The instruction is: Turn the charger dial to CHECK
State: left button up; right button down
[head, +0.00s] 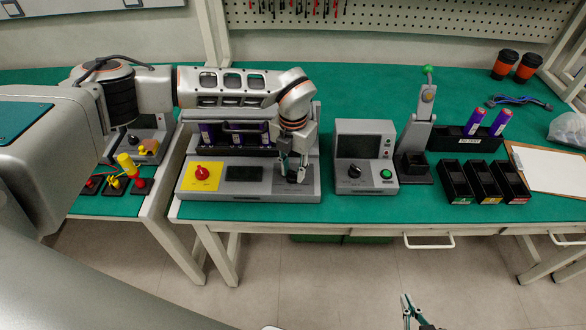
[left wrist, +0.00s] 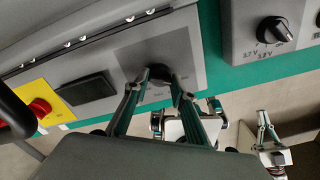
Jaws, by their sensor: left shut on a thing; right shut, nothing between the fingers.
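The charger (head: 228,194) is a wide grey unit at the middle left of the green bench. Its sloping front has a red knob on a yellow plate (head: 214,184), a dark display (head: 244,174) and a black dial at the right. In the left wrist view the dial (left wrist: 159,73) sits between the fingertips of my left gripper (left wrist: 160,78). In the head view my left gripper (head: 292,179) points down over it and is shut on it. The dial's markings are hidden or too small to read. My right gripper (head: 408,304) is shut and empty, low in front of the bench.
A grey tester (head: 365,145) with its own black dial (head: 354,171) and green button stands right of the charger. Further right are a lever stand (head: 421,125), black bins (head: 488,183), a holder with purple cells (head: 475,122), a clipboard (head: 555,172) and two cups (head: 514,66).

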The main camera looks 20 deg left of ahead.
aim_at(293, 173)
pick_arm(q)
jog(key=o, duration=1.1)
jog(key=shift+r, duration=0.1)
notch_tip(293, 173, up, 12)
jog(key=shift+f, duration=0.1)
